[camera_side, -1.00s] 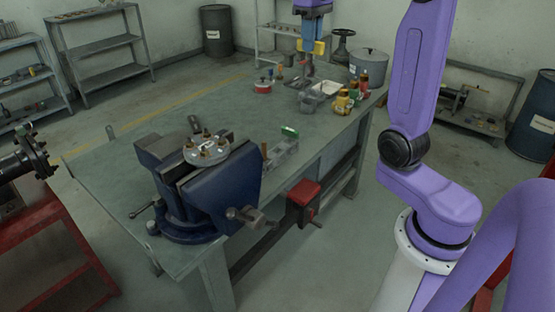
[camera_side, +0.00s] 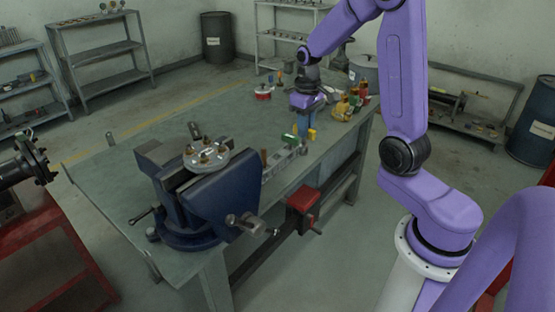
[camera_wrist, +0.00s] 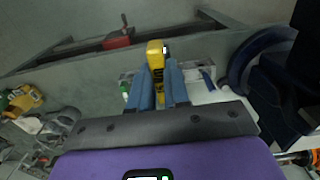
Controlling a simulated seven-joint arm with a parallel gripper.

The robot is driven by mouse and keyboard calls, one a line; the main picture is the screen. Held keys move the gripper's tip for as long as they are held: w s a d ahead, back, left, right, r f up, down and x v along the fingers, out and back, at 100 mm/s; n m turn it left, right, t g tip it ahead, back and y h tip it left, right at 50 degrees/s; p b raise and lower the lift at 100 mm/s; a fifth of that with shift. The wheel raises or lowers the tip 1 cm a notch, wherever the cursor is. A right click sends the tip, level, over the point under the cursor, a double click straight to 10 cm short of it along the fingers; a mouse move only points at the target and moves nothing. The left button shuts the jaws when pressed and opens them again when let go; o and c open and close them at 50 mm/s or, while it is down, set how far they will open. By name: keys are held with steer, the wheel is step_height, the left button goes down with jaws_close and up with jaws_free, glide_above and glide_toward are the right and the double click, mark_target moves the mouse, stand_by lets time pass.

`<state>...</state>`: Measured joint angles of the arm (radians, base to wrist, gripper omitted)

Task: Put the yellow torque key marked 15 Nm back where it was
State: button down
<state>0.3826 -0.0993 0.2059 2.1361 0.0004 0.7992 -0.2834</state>
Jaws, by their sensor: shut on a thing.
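The yellow torque key (camera_side: 312,134) is held between the blue fingers of my gripper (camera_side: 305,131), which is shut on it. In the wrist view the key's yellow head (camera_wrist: 155,54) sticks out past the fingertips (camera_wrist: 158,75). Its marking cannot be read. A grey key rack (camera_side: 282,158) stands on the bench beside the vise, with a green key (camera_side: 290,138) at its far end. My gripper is just above and beyond that far end. In the wrist view, the fingers hide part of the rack (camera_wrist: 196,76). I cannot tell whether the key touches it.
The blue vise (camera_side: 208,198) holds a round flanged part (camera_side: 206,158) at the bench's near end. Yellow and red bottles (camera_side: 347,106) and a red-banded tin (camera_side: 263,93) stand at the far end. The bench's left middle is clear.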

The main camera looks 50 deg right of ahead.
steer(key=shift+w+d+f, duration=0.7)
steer(key=shift+w+f, duration=1.45)
steer(key=shift+w+d+f, duration=0.7)
steer(key=shift+w+f, duration=1.4)
steer(key=shift+w, duration=0.1)
steer(key=shift+w+d+f, duration=0.7)
steer(key=shift+w+f, duration=1.45)
steer(key=shift+f, duration=0.1)
steer(key=c, duration=1.1)
jaws_free()
step_height(320, 180, up, 12)
